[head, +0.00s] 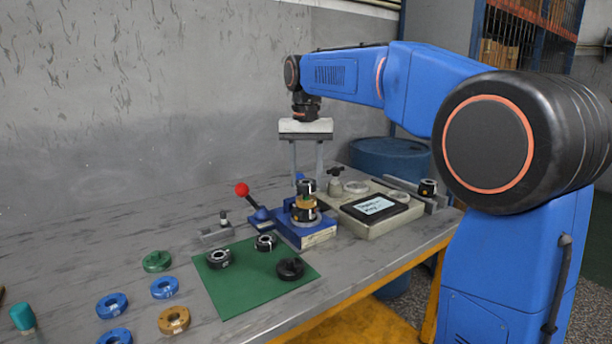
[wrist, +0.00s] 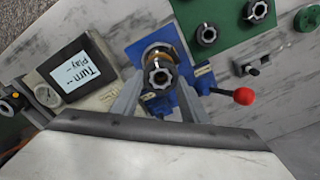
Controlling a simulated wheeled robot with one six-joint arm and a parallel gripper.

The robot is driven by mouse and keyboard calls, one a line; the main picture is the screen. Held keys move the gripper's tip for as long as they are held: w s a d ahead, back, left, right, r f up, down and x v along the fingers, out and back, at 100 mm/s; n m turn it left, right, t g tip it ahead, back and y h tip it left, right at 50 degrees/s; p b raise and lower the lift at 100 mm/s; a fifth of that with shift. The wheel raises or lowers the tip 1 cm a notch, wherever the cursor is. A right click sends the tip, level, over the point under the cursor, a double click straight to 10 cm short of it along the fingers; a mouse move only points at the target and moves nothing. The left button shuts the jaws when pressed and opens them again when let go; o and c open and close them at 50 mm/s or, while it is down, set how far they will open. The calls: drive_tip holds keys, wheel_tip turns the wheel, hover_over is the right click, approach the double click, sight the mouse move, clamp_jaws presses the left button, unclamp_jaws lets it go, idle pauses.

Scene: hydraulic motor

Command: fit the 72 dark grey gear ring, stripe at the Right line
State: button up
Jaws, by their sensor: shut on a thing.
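My gripper (head: 307,178) points straight down over the blue fixture (head: 306,236) and is shut on a dark gear ring (head: 306,187). The ring is at the top of a stack with a brass-coloured part (head: 304,204) below it. In the wrist view the ring (wrist: 160,73) sits between my two fingers (wrist: 160,95), with a toothed pale inner opening. I cannot tell whether it rests on the stack or hangs just above it. Its stripe and the Right line are too small to make out.
A green mat (head: 230,300) holds several dark rings. Blue, green and brass rings lie on the table at left. A red-knobbed lever (head: 243,190) stands left of the fixture. A grey box with a display (head: 374,207) stands to its right. A dark ring (head: 427,187) sits farther right.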

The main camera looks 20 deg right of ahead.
drive_tip(key=shift+f, duration=0.15)
drive_tip(key=shift+f, duration=0.35)
drive_tip(key=shift+f, duration=0.7)
idle(0.8)
drive_tip(key=o, duration=1.8)
drive_tip(key=shift+r, duration=0.15)
drive_tip(key=shift+r, duration=3.35)
